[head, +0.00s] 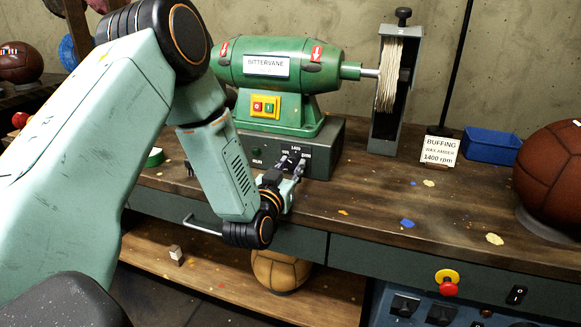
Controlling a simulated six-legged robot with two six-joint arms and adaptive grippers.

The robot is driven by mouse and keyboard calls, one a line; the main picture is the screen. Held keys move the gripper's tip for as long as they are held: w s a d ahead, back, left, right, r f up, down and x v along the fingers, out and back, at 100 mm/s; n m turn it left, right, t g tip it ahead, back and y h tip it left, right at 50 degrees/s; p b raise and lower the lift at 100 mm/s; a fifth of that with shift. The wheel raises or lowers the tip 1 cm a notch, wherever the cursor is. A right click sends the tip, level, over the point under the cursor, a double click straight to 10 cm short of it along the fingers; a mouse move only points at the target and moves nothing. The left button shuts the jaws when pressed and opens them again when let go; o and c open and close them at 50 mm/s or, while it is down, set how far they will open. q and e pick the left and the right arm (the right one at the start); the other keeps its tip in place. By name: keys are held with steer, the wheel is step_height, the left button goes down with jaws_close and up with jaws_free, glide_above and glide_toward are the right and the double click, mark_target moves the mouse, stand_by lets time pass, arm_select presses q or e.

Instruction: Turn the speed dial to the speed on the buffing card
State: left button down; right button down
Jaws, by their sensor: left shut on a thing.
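The buffing card (439,150) stands on the bench at right and reads "BUFFING", a partly legible wax line and "1400 rpm". The green buffing machine (283,75) sits on a dark grey control box (326,150). Speed marks are printed on the box front; the top one reads 1400, and the side ones are too small to read surely. My left gripper (290,171) is at the box front, just below these marks, shut on the speed dial. The fingers hide the dial and its pointer, so I cannot tell its setting. My right gripper is not in view.
A yellow plate with red and green buttons (265,106) is on the machine. The buffing wheel (389,75), blue tray (491,145) and brown leather ball (552,168) stand to the right. A red stop button (447,282) is on the lower front. The bench between is mostly clear.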

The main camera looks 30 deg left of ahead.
arm_select(q)
steer(key=shift+r+m+p, duration=0.15)
steer(key=shift+m+p, duration=0.95)
steer(key=shift+p, duration=0.05)
steer(key=m+p, duration=0.4)
steer(key=shift+a+m+p, duration=0.1)
steer(key=shift+m+p, duration=2.2)
steer(key=shift+m, duration=0.4)
steer(key=c, duration=1)
jaws_free()
steer(key=shift+s, duration=0.15)
steer(key=v, duration=1.1)
steer(key=shift+s, duration=0.35)
